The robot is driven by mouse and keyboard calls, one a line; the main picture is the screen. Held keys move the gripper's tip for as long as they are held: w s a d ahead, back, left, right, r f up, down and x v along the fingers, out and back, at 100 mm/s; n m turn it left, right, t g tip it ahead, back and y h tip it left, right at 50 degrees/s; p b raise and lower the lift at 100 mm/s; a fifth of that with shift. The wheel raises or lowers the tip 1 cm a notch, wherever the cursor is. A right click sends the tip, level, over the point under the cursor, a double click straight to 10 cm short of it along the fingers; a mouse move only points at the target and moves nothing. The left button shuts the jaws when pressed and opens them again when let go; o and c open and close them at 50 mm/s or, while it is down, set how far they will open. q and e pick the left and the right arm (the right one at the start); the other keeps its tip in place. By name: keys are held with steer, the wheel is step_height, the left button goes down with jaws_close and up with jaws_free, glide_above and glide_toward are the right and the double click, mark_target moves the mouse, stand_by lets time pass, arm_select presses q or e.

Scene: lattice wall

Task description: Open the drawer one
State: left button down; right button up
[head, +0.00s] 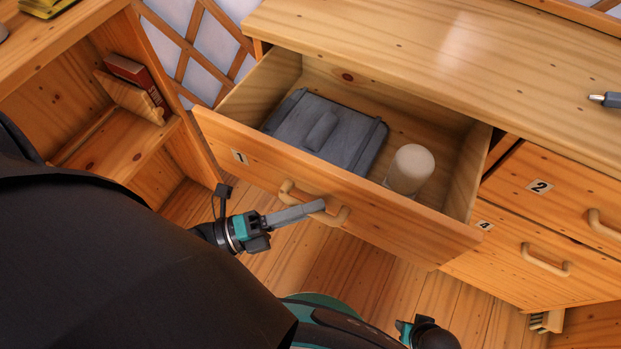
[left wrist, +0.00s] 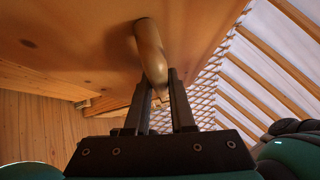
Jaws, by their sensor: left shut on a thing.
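Drawer one (head: 330,195), a wooden drawer with a "1" label on its front, stands well out of the cabinet, its inside in sight. Its curved wooden handle (head: 340,217) is on the front and also shows in the left wrist view (left wrist: 149,50). My left gripper (head: 318,207) is shut on this handle; in the left wrist view its two fingers (left wrist: 162,92) lie on either side of it. Inside the drawer are a grey lidded case (head: 325,132) and a pale cylinder (head: 409,169).
The cabinet top (head: 430,50) overhangs the drawer, with a small metal-tipped object (head: 606,99) at its right. Drawer two (head: 560,192) and drawer four (head: 535,258) are shut at the right. A shelf (head: 125,150) with books stands at the left.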

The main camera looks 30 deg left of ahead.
arm_select(q)
steer(key=c, duration=1)
jaws_free()
steer(key=shift+c, duration=0.2)
steer(key=shift+a, duration=0.1)
steer(key=shift+s+a+f, duration=0.1)
steer(key=shift+s+a, duration=0.15)
steer(key=shift+s, duration=0.05)
steer(key=v, duration=1.4)
steer(key=shift+s+p, duration=0.15)
steer(key=shift+p, duration=0.15)
arm_select(e)
steer(key=shift+s+d+f, duration=0.3)
steer(key=shift+d+f, duration=0.05)
steer(key=shift+f, duration=0.1)
arm_select(q)
steer(key=shift+a, duration=0.1)
arm_select(e)
steer(key=shift+s, duration=0.15)
